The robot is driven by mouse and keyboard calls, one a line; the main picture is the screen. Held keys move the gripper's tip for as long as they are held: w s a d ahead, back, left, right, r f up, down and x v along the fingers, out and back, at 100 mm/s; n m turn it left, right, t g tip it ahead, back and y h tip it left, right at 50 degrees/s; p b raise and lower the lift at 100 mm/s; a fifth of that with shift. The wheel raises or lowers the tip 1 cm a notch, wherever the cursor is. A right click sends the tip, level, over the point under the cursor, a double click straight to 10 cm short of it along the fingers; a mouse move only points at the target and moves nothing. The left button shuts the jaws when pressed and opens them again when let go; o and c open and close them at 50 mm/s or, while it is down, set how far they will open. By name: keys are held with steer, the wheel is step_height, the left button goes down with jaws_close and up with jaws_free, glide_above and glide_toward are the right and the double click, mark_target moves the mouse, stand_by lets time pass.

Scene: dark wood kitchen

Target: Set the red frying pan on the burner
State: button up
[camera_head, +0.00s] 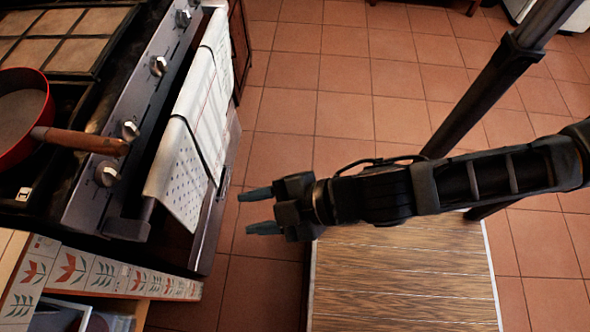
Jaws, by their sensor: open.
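The red frying pan (48,128) sits at the left edge of the view on the dark stove top, partly cut off by the frame. Its wooden handle (82,140) points right, over the knob panel. The stove top (85,98) shows grates at the back; whether the pan rests on a burner I cannot tell. My gripper (254,211) is open and empty, to the right of the stove front and well apart from the pan. Its fingers point left, toward the stove.
A white towel (190,150) hangs on the oven handle between my gripper and the stove. Several knobs (130,130) line the front panel. A tiled counter edge (120,278) is at lower left. The terracotta floor (345,95) is open behind my arm.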

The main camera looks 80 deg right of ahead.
steer(key=s+d+r+m+t, duration=0.2)
steer(key=s+r+m+t, duration=0.1)
steer(key=s+r+m, duration=0.4)
step_height(320, 180, up, 3)
steer(key=shift+s+r, duration=0.2)
steer(key=shift+s, duration=0.3)
stand_by(1.8)
